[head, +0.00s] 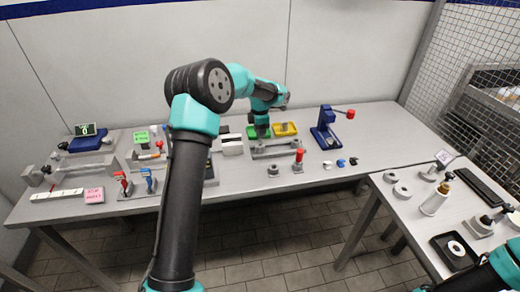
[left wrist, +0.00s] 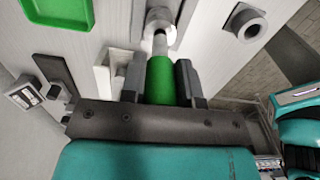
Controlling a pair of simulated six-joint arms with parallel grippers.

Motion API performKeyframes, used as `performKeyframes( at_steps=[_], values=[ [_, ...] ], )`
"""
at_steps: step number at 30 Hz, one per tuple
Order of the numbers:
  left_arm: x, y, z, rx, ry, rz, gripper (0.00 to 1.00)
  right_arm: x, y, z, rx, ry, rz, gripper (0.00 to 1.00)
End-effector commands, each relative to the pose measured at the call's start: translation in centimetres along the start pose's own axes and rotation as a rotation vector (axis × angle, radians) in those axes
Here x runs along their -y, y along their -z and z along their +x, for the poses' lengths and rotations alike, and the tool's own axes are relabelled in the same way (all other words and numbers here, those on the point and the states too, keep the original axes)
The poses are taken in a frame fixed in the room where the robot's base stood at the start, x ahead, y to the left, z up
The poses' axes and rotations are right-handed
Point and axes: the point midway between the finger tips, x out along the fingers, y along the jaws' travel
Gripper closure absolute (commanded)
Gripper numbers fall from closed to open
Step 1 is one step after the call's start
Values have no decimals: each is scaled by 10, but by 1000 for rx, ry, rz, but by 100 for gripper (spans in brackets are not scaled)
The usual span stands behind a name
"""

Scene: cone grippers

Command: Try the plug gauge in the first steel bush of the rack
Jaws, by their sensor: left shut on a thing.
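My left gripper (left wrist: 160,78) is shut on the green handle of the plug gauge (left wrist: 160,88). The gauge's steel pin points at a grey steel bush (left wrist: 162,14) at the top of the left wrist view. The pin overlaps the bush there; I cannot tell whether its tip is inside the bore or only in front of it. In the head view my left gripper (head: 262,131) is over the left end of the grey rack (head: 278,150), and the arm hides part of that area. My right gripper is out of view; only part of its arm shows at lower right.
A green tray (left wrist: 47,54) and a yellow tray (head: 285,129) lie behind the rack. A red-handled gauge (head: 298,158) stands in front of it. A blue press (head: 325,130) stands to the right. A separate grey bush (left wrist: 247,23) is near the gripper.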

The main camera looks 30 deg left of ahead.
Motion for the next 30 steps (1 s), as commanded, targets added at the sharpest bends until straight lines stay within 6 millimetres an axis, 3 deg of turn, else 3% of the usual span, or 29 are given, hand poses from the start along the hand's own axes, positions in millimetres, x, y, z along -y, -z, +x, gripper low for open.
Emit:
performKeyframes(
  at_steps=[13,30],
  values=[
    [0,0,-3,1,-1,0,90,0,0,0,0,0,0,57],
    [0,0,-29,1,-1,1,90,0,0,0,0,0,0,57]
  ],
)
